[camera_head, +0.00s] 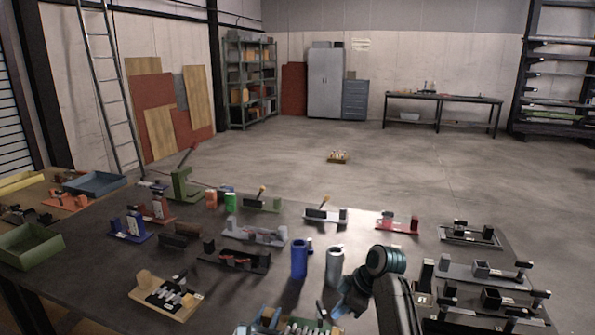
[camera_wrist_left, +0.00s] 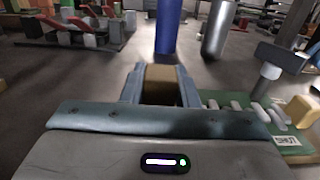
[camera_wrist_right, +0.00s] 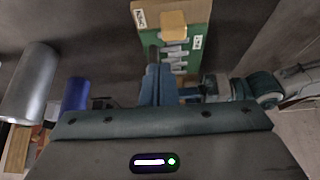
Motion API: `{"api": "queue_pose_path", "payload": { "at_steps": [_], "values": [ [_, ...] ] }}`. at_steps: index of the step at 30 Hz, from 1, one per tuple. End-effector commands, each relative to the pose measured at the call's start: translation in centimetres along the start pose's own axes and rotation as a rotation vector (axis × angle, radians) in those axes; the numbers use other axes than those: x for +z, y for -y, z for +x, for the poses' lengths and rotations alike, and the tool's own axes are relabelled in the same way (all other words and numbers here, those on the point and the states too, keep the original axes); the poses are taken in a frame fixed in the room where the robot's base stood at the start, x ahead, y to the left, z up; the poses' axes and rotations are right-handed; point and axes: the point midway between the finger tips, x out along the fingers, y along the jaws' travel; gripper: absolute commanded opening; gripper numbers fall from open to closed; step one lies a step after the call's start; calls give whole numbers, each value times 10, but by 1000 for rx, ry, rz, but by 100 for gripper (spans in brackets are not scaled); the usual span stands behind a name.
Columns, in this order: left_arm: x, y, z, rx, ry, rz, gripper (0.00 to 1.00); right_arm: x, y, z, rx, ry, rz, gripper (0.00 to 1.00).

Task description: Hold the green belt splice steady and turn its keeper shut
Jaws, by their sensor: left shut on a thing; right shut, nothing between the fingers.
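The green belt splice (camera_head: 300,327) lies at the near table edge in the head view, partly cut off. Its green board, light crosswise pieces and a SHUT label show in the left wrist view (camera_wrist_left: 300,140). My left gripper (camera_wrist_left: 160,88) is shut on a tan block (camera_wrist_left: 160,82) at the splice's end. My right gripper (camera_head: 342,304) is shut and empty, right of the lever. In the right wrist view its fingertips (camera_wrist_right: 158,72) overlap the splice board (camera_wrist_right: 200,15); contact is unclear.
A blue cylinder (camera_head: 299,259) and a grey cylinder (camera_head: 334,267) stand just behind the splice. A wood-based splice (camera_head: 180,309) lies left. Several dark fixtures (camera_head: 490,298) crowd the right side. A green tray (camera_head: 30,246) sits far left.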

Motion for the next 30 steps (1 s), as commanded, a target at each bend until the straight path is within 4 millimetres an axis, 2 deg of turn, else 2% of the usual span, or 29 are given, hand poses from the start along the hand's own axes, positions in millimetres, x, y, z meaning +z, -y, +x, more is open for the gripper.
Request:
{"api": "queue_pose_path", "payload": {
  "at_steps": [5, 16, 30],
  "values": [
    [0, 0, 0, 0, -1, 0, 0, -5, 0, -10, 3, -2, -1, 0],
    [-1, 0, 0, 0, -1, 0, 0, -26, 0, -47, 1, -2, -1, 0],
    [0, 0, 0, 0, -1, 0, 0, -29, -4, -55, 1, -1, -1, 0]
  ]
}}
